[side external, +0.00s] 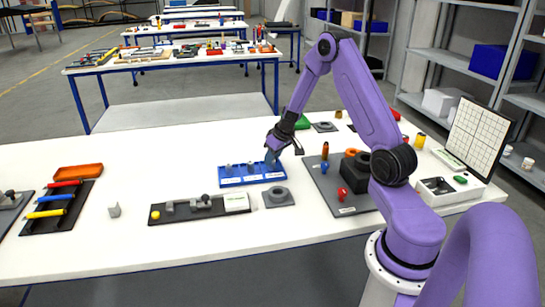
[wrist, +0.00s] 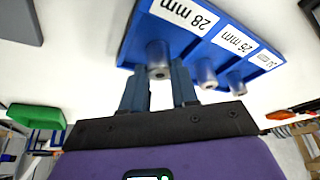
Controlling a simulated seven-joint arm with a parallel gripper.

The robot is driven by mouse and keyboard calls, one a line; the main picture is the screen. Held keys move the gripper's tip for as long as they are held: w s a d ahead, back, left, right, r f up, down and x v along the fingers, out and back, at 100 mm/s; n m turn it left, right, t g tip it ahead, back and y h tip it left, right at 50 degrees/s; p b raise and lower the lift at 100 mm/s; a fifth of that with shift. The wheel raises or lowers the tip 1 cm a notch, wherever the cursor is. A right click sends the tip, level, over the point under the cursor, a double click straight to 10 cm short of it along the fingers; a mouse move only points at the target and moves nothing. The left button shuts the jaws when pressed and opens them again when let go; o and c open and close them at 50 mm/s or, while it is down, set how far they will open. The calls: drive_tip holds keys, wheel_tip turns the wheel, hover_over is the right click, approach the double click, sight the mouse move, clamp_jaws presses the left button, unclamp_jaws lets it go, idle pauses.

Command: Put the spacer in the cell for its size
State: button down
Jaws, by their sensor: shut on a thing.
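The blue tray (side external: 252,181) lies on the white table, and its labelled cells show in the wrist view (wrist: 133,40). Labels read 28 mm (wrist: 184,13) and 26 mm (wrist: 234,42); a third is too small to read surely. My gripper (side external: 272,159) is at the tray's right end, fingers pointing down. In the wrist view my gripper (wrist: 158,80) is shut on a grey cylindrical spacer (wrist: 158,56) at the 28 mm cell. Whether it touches the cell floor is hidden. Two other grey spacers (wrist: 205,72) (wrist: 236,82) stand in the other cells.
A black rack with grey parts (side external: 185,211) and a grey plate (side external: 278,197) lie in front of the tray. A dark board with coloured parts (side external: 330,180) stands to the right. A green object (wrist: 36,117) shows in the wrist view.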

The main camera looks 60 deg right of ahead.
drive_tip(key=c, duration=0.9)
unclamp_jaws()
drive_tip(key=shift+o, duration=0.2)
drive_tip(key=shift+r, duration=0.1)
drive_tip(key=shift+r, duration=0.35)
drive_tip(key=v, duration=1)
drive_tip(key=s+a+r+n+g+y, duration=0.1)
drive_tip(key=s+a+r+n, duration=0.2)
drive_tip(key=a, duration=0.9)
drive_tip(key=s+a+r+n+g+y, duration=0.15)
drive_tip(key=s+a+n, duration=0.3)
drive_tip(key=a, duration=0.85)
drive_tip(key=s+a+n+g, duration=0.1)
drive_tip(key=s+a+n, duration=0.2)
drive_tip(key=s, duration=0.7)
drive_tip(key=s+a+n+g+h, duration=0.1)
drive_tip(key=s+a+n, duration=0.2)
drive_tip(key=s, duration=0.8)
drive_tip(key=shift+r, duration=0.3)
